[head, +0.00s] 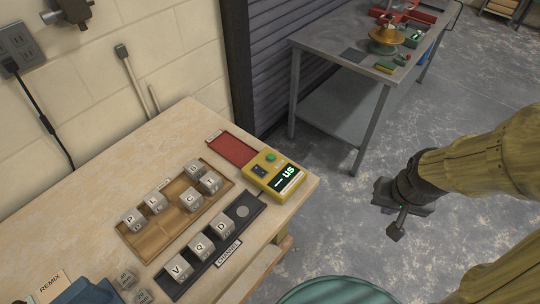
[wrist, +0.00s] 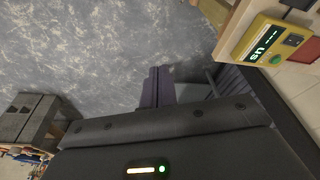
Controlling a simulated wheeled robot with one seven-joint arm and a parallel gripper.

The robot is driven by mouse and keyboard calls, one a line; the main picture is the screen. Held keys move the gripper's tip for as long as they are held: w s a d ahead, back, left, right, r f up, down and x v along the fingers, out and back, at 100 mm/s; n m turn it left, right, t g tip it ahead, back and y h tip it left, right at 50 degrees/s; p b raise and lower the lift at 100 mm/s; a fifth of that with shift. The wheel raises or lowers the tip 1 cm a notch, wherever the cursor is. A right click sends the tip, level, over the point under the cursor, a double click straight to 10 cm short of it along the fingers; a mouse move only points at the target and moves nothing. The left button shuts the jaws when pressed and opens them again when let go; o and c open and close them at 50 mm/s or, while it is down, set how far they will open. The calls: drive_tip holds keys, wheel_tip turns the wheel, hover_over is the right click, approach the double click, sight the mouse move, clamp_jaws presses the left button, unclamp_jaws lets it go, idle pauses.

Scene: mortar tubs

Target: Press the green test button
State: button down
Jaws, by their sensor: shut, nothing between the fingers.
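The green test button (head: 270,157) sits on top of a yellow tester box (head: 289,186) near the right edge of the wooden bench. The box has a dark switch and a lit display with green characters reading "US". In the wrist view the green button (wrist: 276,59) and the yellow box (wrist: 246,51) show at the upper right. My gripper (head: 396,236) is shut and empty, over the floor to the right of the bench and well apart from the button. Its shut fingers (wrist: 152,88) also show in the wrist view.
Lettered metal cubes stand in a wooden tray (head: 138,243) and a black channel rail (head: 210,257). A red pad (head: 233,148) lies behind the tester. A grey metal table (head: 335,52) stands at the back. A green round tub (head: 340,292) is at the bottom.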

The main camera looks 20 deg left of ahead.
drive_tip(key=w+a+m+t+y+p, duration=0.2)
drive_tip(key=w+a+m+p, duration=0.55)
drive_tip(key=w+a, duration=0.6)
drive_tip(key=w+a+f+m+y+p, duration=0.2)
drive_tip(key=a+m+p, duration=0.2)
drive_tip(key=a, duration=0.5)
drive_tip(key=w+a+f+m+t+y+p, duration=0.1)
drive_tip(key=a+m+p, duration=0.4)
drive_tip(key=a, duration=0.5)
drive_tip(key=w+f+y+p, duration=0.1)
drive_tip(key=w+y+p, duration=0.1)
drive_tip(key=shift+w+f, duration=0.2)
drive_tip(key=shift+w, duration=0.15)
drive_tip(key=shift+m, duration=0.25)
drive_tip(key=b, duration=0.5)
hover_over(273, 159)
wheel_tip(273, 159, down, 8)
drive_tip(key=shift+r, duration=0.15)
drive_tip(key=shift+f, duration=0.6)
drive_tip(key=shift+b, duration=0.35)
